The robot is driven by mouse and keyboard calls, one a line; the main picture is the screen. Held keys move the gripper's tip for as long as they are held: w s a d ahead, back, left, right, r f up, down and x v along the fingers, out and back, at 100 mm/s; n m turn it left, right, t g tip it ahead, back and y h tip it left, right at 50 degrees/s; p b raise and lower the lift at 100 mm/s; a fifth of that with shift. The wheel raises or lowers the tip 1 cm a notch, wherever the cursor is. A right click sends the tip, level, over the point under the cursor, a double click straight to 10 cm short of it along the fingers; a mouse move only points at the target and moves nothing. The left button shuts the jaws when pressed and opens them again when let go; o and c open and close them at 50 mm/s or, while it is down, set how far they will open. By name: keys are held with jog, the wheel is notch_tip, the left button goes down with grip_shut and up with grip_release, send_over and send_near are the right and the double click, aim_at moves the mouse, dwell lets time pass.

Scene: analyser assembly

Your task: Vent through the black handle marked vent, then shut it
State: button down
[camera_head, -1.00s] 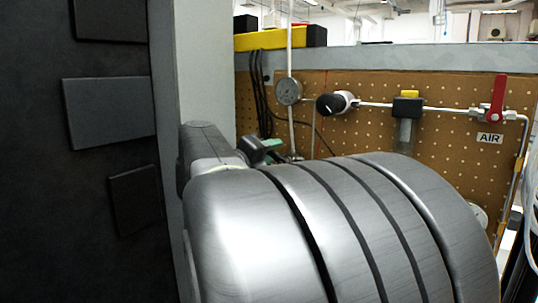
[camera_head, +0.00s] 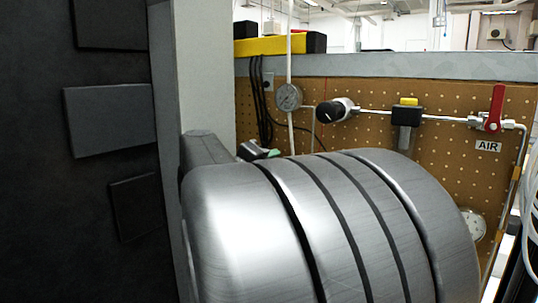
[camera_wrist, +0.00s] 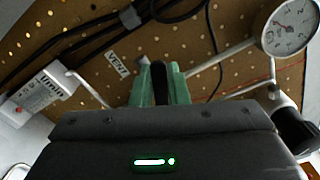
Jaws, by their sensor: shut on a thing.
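The black handle (camera_wrist: 160,84) shows in the wrist view as a dark upright bar between the green fingers of my gripper (camera_wrist: 159,68). The fingers are shut on it from both sides. A white label reading VENT (camera_wrist: 117,63) is on the pegboard just left of the fingers. How far the handle is turned is hard to tell.
A round gauge (camera_head: 289,97), a black knob (camera_head: 331,112), a filter with a yellow top (camera_head: 406,118) and a red lever (camera_head: 496,106) by the AIR label line the pegboard (camera_head: 450,175). A white socket box (camera_wrist: 42,94) and black cables are left of my gripper.

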jog(key=n+p, duration=0.2)
jog(key=p, duration=0.1)
jog(key=shift+w+a+f+n, duration=0.1)
jog(key=shift+a+f+n, duration=0.1)
jog(key=shift+n, duration=0.2)
jog(key=shift+f+n+p, duration=0.6)
jog(key=shift+n+p, duration=0.5)
jog(key=shift+p, duration=0.25)
jog(key=shift+f, duration=0.1)
jog(key=c, duration=1.4)
grip_release()
jog(key=v, duration=1.3)
jog(key=shift+s+a+p, duration=0.25)
jog(key=shift+s+p, duration=0.1)
jog(key=shift+p, duration=0.1)
jog(key=x, duration=1.4)
jog(key=shift+b, duration=0.45)
